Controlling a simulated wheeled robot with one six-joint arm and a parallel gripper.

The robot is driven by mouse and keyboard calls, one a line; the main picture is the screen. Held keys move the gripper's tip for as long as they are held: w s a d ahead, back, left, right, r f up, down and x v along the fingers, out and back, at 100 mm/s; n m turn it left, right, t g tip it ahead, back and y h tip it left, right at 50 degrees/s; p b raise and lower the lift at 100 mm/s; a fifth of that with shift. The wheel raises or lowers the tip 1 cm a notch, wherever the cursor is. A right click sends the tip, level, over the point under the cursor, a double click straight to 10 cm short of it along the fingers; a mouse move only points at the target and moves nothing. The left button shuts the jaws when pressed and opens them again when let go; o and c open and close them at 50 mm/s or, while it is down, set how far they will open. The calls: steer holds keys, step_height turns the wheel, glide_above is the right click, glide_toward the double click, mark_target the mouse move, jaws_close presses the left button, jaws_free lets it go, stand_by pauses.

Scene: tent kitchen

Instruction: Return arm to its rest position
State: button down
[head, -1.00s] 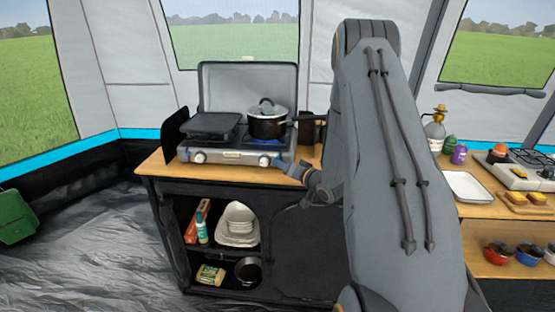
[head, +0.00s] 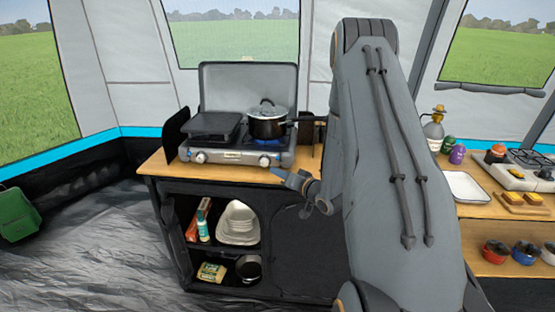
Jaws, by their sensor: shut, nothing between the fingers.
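My grey arm stands large in the right middle of the head view and hides part of the counter behind it. My gripper (head: 280,174) shows small to the left of the arm, in front of the counter's front edge. It is shut and empty, with its tips toward the left. A black pot (head: 268,128) with a glass lid sits on the right burner of the camping stove (head: 228,157), over a blue flame. The gripper is apart from the pot, below and in front of it.
The wooden counter (head: 165,166) has shelves below with plates (head: 238,222), a small pan and packages. On the right, a second table holds a white tray (head: 466,187), bottles, a hob and bowls. The tent floor at left is clear beside a green bag (head: 17,214).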

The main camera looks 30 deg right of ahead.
stand_by(0.7)
steer(key=s+a+r+n+g+h, duration=0.1)
steer(key=s+a+g, duration=0.4)
steer(key=s, duration=0.5)
steer(key=s+a+r+n+g+h, duration=0.1)
steer(key=s+a+r+g, duration=0.3)
steer(key=s+a, duration=0.4)
steer(key=s+a+r+n+g+h, duration=0.1)
steer(key=s+a+g, duration=0.4)
steer(key=s, duration=0.7)
steer(key=shift+s+a+r+n+g, duration=0.2)
steer(key=shift+a+r+n+g, duration=0.1)
steer(key=shift+a+r+n, duration=0.65)
steer(key=shift+f, duration=0.2)
